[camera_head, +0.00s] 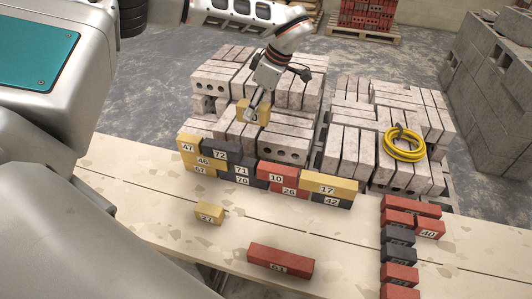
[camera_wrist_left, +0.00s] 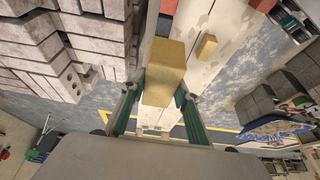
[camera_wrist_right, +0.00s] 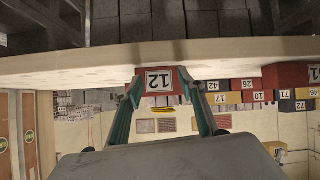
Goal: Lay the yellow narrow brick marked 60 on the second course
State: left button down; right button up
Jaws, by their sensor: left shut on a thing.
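My left gripper (camera_head: 256,112) is shut on a yellow brick (camera_head: 243,104). The brick is held in the air behind the wall of bricks, in front of the grey pallet stacks. Its label is partly hidden, so I cannot read all of it. In the left wrist view the brick (camera_wrist_left: 164,70) is between both fingers. The wall (camera_head: 277,178) stands on the table in courses of yellow, black and red bricks. My right gripper (camera_wrist_right: 161,82) shows only in its wrist view, with its fingertips at a red brick (camera_wrist_right: 180,72) marked 12; I cannot tell whether they touch it.
A small yellow brick (camera_head: 209,213) and a long red brick (camera_head: 281,261) lie on the table (camera_head: 150,205) in front of the wall. A row of red and black bricks (camera_head: 398,236) lies at the right. A yellow hose coil (camera_head: 404,146) lies on the right grey stack.

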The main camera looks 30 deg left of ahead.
aim_at(254, 123)
pick_arm(q)
jog(key=shift+w+r, duration=0.25)
notch_tip(254, 123, down, 6)
jog(key=shift+s+f, duration=0.15)
jog(key=shift+f, duration=0.1)
notch_tip(254, 123, down, 13)
jog(key=shift+f+b, duration=0.1)
jog(key=shift+b, duration=0.3)
jog(key=shift+f, duration=0.1)
pick_arm(e)
jog(key=shift+s+f, duration=0.25)
jog(key=shift+f, duration=0.45)
